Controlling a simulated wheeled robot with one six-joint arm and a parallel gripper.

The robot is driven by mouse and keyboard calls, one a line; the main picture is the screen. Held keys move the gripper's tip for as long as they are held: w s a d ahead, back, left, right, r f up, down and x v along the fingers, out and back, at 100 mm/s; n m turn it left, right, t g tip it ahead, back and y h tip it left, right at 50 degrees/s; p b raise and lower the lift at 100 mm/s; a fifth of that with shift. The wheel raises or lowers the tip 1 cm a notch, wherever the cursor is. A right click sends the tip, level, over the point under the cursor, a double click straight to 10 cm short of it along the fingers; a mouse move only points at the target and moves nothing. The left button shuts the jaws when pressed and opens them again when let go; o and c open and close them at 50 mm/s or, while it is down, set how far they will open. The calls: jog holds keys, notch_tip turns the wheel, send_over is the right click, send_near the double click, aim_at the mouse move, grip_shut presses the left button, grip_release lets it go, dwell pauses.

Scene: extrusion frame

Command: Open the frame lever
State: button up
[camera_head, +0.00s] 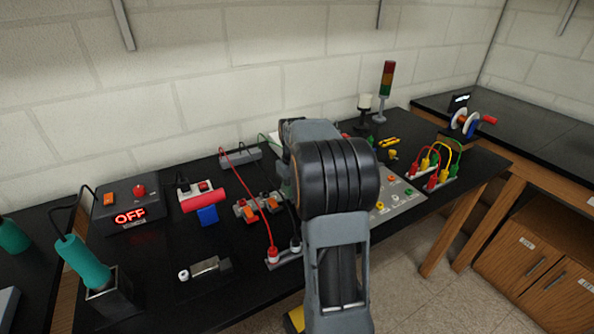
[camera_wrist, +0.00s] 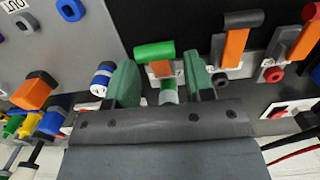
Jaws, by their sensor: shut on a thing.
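In the wrist view, my gripper (camera_wrist: 160,68) has its two green fingers on either side of a lever with a green handle (camera_wrist: 153,50). The gripper is shut on this lever, though the contact is partly hidden by the fingers and gripper body. A pale and green round part (camera_wrist: 168,90) shows between the fingers below the handle.
A blue and white cylinder (camera_wrist: 102,78) is close beside the left finger. In the head view, orange levers (camera_head: 270,201) and a red cable (camera_head: 262,205) lie left of my arm.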

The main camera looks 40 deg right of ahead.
jog(key=g+p, duration=0.1)
jog(key=p, duration=0.2)
jog(key=w+r+g+p, duration=0.1)
jog(key=g+p, duration=0.1)
jog(key=p, duration=0.1)
jog(key=shift+r, duration=0.1)
jog(key=g+p, duration=0.2)
jog(key=p, duration=0.1)
jog(key=shift+w+d+y, duration=0.1)
jog(key=shift+w+y, duration=0.2)
jog(key=shift+f, duration=0.25)
jog(key=o, duration=0.9)
jog(key=shift+w+r, duration=0.1)
jog(key=v, duration=1.3)
jog(key=shift+w+r, duration=0.15)
jog(key=shift+r, duration=0.1)
jog(key=shift+c, duration=0.3)
